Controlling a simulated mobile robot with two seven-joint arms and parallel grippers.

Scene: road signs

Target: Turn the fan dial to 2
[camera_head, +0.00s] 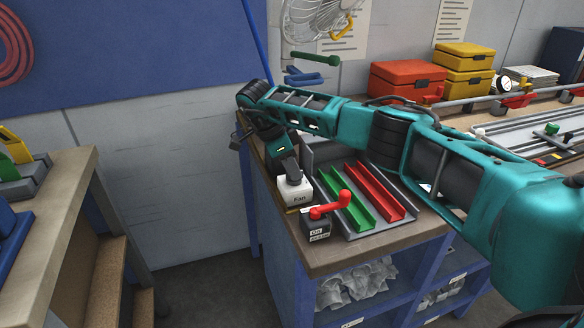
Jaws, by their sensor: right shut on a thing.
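A small white box (299,198) labelled "Fan" stands on the near left part of the workbench. My right arm reaches across from the right, and my right gripper (291,171) points down onto the top of this box. The gripper is shut on the fan dial, which its fingers mostly hide. I cannot read the dial's setting or any numbers. The fan (318,16), with a white wire cage, is at the top edge of the view, behind the bench. My left gripper is out of view.
A dark box with a red lever (331,205) stands just in front of the fan box. Green (347,200) and red (374,190) channels lie to its right. Red (406,77) and yellow (464,57) cases stand farther back. Another bench is at left.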

